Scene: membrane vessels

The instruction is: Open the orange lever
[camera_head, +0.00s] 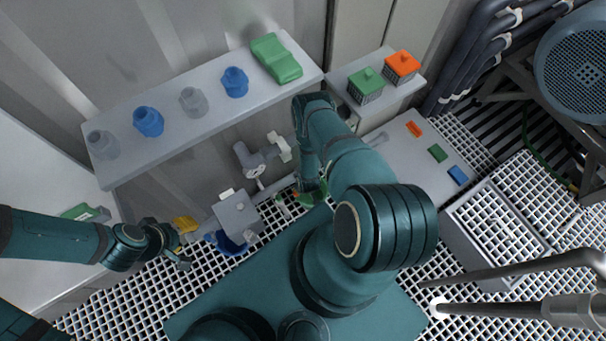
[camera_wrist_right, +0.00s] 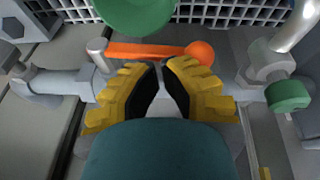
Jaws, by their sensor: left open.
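The orange lever (camera_wrist_right: 145,51), a straight bar with a ball at its right end, lies across the upper middle of the right wrist view. Its left end is by a grey upright pin. My right gripper (camera_wrist_right: 164,68) has its yellow fingers just in front of the bar, tips close together with a narrow gap; I cannot tell whether they touch it. In the head view my right arm mostly hides that gripper and the lever. My left gripper (camera_head: 187,242) is open at the lower left, beside the pipe and away from the lever.
A grey shelf (camera_head: 205,128) holds blue and grey vessels and a green block (camera_head: 275,58). Green (camera_head: 366,86) and orange (camera_head: 402,67) lidded pieces stand at the upper right.

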